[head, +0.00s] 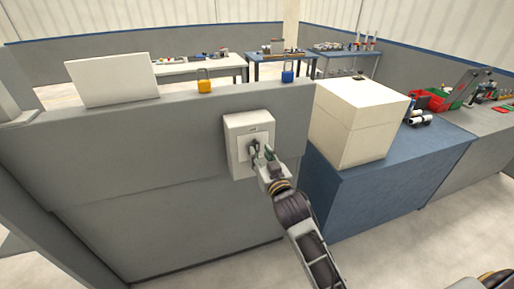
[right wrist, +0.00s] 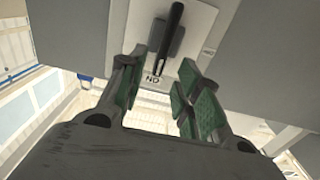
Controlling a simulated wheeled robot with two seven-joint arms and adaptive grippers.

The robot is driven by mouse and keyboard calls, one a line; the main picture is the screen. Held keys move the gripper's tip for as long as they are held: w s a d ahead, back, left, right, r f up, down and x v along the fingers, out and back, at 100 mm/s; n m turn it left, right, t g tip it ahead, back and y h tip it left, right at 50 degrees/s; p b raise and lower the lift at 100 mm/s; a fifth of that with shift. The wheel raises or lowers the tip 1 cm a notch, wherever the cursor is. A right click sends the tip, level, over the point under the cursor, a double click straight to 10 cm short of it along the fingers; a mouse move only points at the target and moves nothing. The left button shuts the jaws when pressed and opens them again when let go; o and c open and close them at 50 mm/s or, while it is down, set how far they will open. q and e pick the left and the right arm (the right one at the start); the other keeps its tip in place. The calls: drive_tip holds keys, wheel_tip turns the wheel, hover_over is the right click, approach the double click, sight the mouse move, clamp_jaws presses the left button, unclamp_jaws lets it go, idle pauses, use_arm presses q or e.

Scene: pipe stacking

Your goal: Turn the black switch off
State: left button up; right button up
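The switch is a white box (head: 238,130) fixed to the front of the grey wall panel in the head view. Its black switch (head: 252,147) is partly hidden by my right gripper (head: 263,154). In the right wrist view the black switch (right wrist: 172,38) is a long bar, slightly tilted, on a white plate. Small lettering below it looks like "ON" upside down. My right gripper (right wrist: 163,65) has its green-padded fingers apart, with a clear gap between them. The bar lies beyond the fingertips in that view; contact cannot be told. My left gripper is not in view.
A yellow padlock (head: 204,86) and a blue padlock (head: 287,76) are on the panel's top edge. A large cream box (head: 352,135) stands on the blue table (head: 400,185) to the right. A white board (head: 112,80) stands at left.

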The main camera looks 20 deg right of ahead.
sight(257, 148)
drive_tip(key=shift+w, duration=2.25)
clamp_jaws()
